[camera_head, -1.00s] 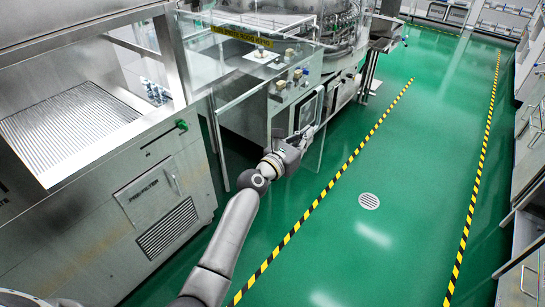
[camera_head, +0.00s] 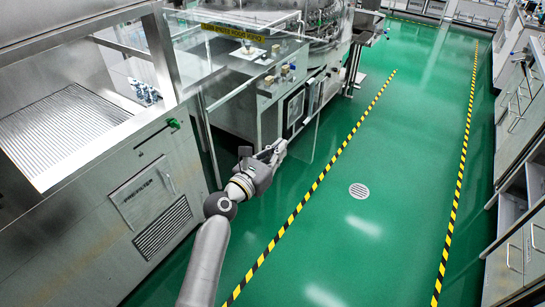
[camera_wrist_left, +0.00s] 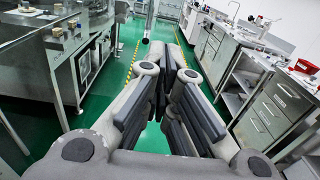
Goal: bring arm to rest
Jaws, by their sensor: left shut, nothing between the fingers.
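My left arm reaches up from the bottom of the head view. Its gripper (camera_head: 281,147) is shut and empty, in the air over the green floor. It shows in front of the washer machine's (camera_head: 262,100) lower right corner; I cannot tell how far apart they are. In the left wrist view the dark fingers of the left gripper (camera_wrist_left: 168,72) point up the picture along the aisle, with nothing between them. My right gripper is in neither view.
A steel cabinet (camera_head: 150,190) with a ribbed top tray stands at left, with a glass panel beside the washer. The green floor aisle (camera_head: 400,150) is clear, with striped tape and a round drain (camera_head: 358,190). Counters with drawers (camera_wrist_left: 275,105) line the right side.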

